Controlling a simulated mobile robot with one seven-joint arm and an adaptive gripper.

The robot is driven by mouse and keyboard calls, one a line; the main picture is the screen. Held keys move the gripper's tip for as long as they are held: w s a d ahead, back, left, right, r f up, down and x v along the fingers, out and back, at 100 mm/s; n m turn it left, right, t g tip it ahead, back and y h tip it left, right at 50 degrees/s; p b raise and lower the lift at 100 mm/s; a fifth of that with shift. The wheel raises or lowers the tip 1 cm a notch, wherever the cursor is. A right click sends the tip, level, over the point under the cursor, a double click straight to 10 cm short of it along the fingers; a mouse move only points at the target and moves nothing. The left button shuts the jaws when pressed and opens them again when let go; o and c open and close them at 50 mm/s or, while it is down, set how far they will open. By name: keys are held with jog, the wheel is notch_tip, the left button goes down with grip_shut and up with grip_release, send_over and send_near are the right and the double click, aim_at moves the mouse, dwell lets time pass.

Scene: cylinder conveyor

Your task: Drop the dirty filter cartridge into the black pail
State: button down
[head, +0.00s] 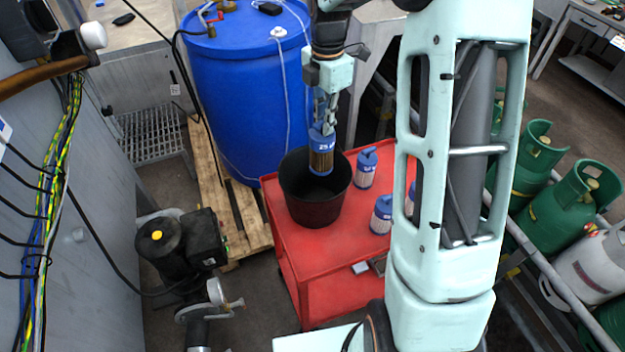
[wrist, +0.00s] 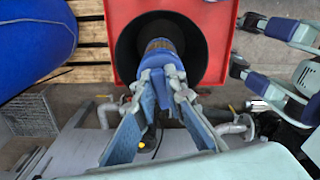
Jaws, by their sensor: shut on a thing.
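My gripper (head: 325,112) is shut on the blue top of a filter cartridge (head: 320,158), which hangs upright with its brown, dirty-looking pleated part downward. The black pail (head: 312,208) stands on a red cart, and the cartridge is over its opening, towards the right rear rim in the head view. In the wrist view, my gripper (wrist: 166,88) holds the cartridge (wrist: 160,50) against the dark opening of the pail (wrist: 205,60). How far its lower end is above or inside the rim is hard to tell.
The red cart (head: 290,262) also carries several blue-topped cartridges, one (head: 366,168) right of the pail and another (head: 381,214) nearer. A blue drum (head: 240,90) stands behind on a wooden pallet (head: 222,195). Green gas cylinders (head: 555,215) stand at the right.

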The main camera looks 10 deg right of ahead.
jog(key=shift+s+f+b, duration=0.15)
jog(key=shift+f+b, duration=2.1)
jog(key=shift+f, duration=0.85)
jog(key=c, duration=1.9)
grip_release()
notch_tip(320, 180, up, 12)
jog(key=shift+r, duration=0.1)
jog(key=shift+a, duration=0.1)
